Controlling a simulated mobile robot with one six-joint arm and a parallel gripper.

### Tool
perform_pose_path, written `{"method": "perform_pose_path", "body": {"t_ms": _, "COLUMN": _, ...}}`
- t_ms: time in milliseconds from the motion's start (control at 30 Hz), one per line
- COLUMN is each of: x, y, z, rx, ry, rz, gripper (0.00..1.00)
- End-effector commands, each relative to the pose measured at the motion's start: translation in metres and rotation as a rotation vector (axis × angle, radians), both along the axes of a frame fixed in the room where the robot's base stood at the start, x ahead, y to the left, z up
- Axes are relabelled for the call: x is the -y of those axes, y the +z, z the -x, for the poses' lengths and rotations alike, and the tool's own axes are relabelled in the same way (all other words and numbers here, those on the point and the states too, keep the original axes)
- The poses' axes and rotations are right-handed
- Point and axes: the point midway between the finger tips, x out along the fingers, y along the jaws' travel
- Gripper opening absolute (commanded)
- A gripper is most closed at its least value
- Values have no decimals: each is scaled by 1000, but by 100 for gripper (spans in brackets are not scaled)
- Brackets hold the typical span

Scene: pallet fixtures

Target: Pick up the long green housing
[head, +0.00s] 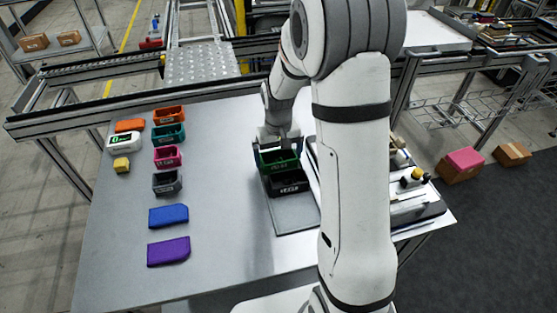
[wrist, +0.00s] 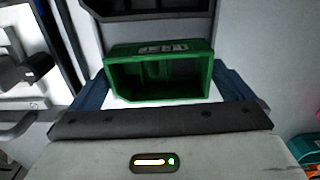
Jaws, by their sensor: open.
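The green housing (head: 280,161) is an open box with a pale label, on the grey plate near the table's middle, just behind a black housing (head: 288,185). My gripper (head: 276,146) points down over it and partly hides it in the head view. In the wrist view the green housing (wrist: 160,50) lies between the two blue fingers of my open gripper (wrist: 160,88), one at each side. I cannot tell whether the fingers touch it. The black housing (wrist: 150,6) shows at the top edge of the wrist view.
To the left stand orange (head: 169,114), teal (head: 169,134), pink (head: 168,156) and grey (head: 167,182) housings. Blue (head: 168,215) and purple (head: 168,250) flat pieces lie nearer. A white display device (head: 124,141) stands far left. Bare table lies between them and the plate (head: 297,220).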

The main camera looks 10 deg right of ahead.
Motion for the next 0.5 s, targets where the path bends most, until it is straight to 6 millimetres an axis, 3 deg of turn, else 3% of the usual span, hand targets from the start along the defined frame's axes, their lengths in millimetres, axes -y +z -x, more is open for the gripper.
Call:
{"method": "perform_pose_path", "body": {"t_ms": 267, "x": 0, "y": -5, "z": 0, "rx": 1, "ry": -1, "rz": 0, "gripper": 100}}
{"method": "perform_pose_path", "body": {"t_ms": 500, "x": 1, "y": -5, "z": 0, "rx": 1, "ry": -1, "rz": 0, "gripper": 81}}
